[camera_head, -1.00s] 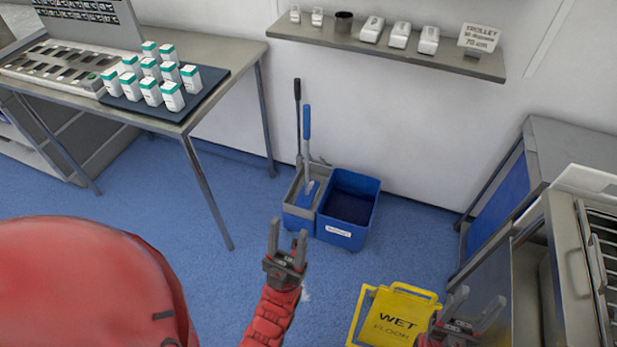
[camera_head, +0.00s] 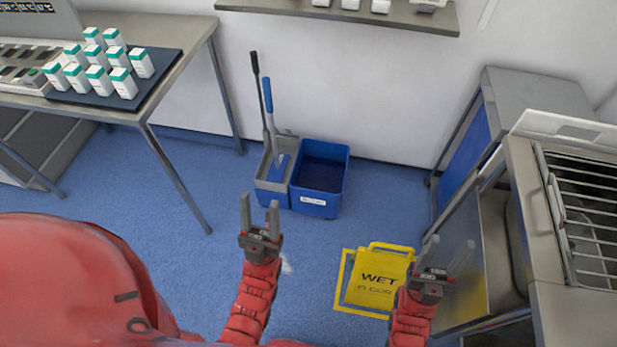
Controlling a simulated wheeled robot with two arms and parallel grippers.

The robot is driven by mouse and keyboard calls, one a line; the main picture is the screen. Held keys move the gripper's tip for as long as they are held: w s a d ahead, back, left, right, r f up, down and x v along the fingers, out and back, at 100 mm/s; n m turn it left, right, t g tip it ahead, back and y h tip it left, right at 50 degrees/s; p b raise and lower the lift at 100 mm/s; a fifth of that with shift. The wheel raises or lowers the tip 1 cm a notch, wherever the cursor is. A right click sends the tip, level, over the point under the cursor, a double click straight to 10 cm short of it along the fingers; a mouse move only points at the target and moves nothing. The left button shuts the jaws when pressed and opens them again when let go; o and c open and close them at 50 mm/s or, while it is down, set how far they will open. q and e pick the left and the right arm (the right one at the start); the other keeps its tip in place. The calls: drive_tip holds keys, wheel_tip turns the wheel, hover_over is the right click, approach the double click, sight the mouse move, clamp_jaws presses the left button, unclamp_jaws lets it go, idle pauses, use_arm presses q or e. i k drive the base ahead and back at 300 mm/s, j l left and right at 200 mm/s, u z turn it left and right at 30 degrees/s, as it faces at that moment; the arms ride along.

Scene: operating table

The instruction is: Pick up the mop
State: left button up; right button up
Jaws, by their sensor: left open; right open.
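The mop (camera_head: 268,97) stands upright, tilted slightly, in the grey-and-blue wringer part (camera_head: 267,178) of a mop bucket. Its handle has a blue upper end. A second, dark handle (camera_head: 257,90) rises just left of it; I cannot tell whether that is a wringer lever. The blue bucket (camera_head: 320,203) adjoins on the right. My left gripper (camera_head: 259,208) is open and empty, pointing up the picture, below the bucket and apart from it. My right gripper (camera_head: 449,250) is open and empty, to the right of the yellow sign.
A yellow wet floor sign (camera_head: 378,284) lies or leans on the blue carpet near my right gripper. A table with white-and-green bottles (camera_head: 122,82) stands at left. A metal cabinet (camera_head: 520,95) and an open-racked unit (camera_head: 525,170) stand at right. A wall shelf (camera_head: 400,18) hangs above.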

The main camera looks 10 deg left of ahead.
sight(278, 171)
drive_tip(key=i+j+u, duration=0.25)
drive_tip(key=i+u, duration=0.15)
drive_tip(key=i, duration=0.15)
drive_tip(key=i+u, duration=0.25)
drive_tip(key=i, duration=0.15)
